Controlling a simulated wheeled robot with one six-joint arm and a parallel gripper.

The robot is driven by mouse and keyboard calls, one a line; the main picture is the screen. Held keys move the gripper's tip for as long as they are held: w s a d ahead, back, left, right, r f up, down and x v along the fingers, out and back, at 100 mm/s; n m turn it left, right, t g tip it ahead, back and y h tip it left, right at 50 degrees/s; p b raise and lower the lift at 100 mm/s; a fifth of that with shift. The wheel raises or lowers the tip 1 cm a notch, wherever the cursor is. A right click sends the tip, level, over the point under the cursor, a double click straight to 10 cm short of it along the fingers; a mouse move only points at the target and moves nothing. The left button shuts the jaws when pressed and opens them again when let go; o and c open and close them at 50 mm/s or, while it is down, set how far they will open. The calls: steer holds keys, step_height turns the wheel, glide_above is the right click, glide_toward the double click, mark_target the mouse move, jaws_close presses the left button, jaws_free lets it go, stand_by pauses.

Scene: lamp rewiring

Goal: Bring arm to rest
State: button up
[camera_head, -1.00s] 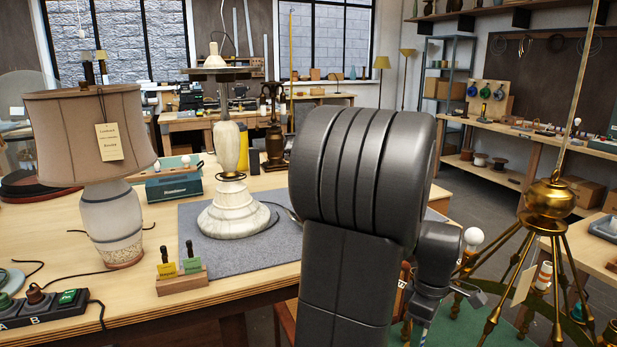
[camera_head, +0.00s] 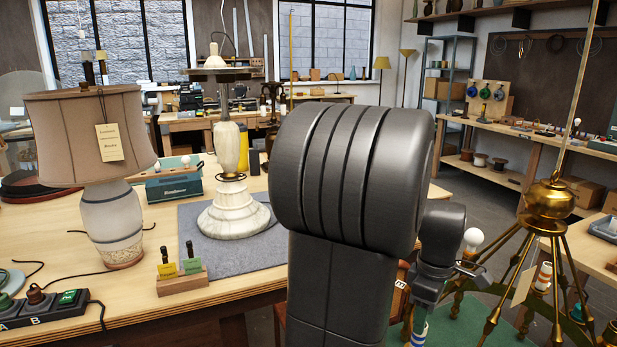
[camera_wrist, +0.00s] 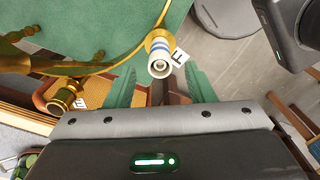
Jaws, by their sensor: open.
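My arm fills the middle of the head view, its large black joint in front of the bench. My gripper is open in the wrist view (camera_wrist: 160,88), its two green fingers apart. A white sleeve with blue bands (camera_wrist: 160,62) on a brass cup shows just beyond the fingers, beside a tag marked F. I see no object clearly held. In the head view the fingers are hard to make out; a blue-banded white piece (camera_head: 418,332) shows below my wrist. The brass multi-legged lamp (camera_head: 552,205) stands at the right, with a white bulb (camera_head: 473,238) near my wrist.
A shaded lamp (camera_head: 90,135) and a marble lamp (camera_head: 230,215) stand on the wooden bench (camera_head: 130,300) at left. A switch box (camera_head: 40,312) lies at its front left. In the wrist view a brass socket (camera_wrist: 64,97) and a green surface (camera_wrist: 110,22) lie close by.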

step_height(320, 180, down, 6)
steer(key=shift+f, duration=0.1)
step_height(320, 180, up, 10)
steer(key=p, duration=0.7)
steer(key=shift+a+f, duration=0.1)
steer(key=shift+f, duration=0.05)
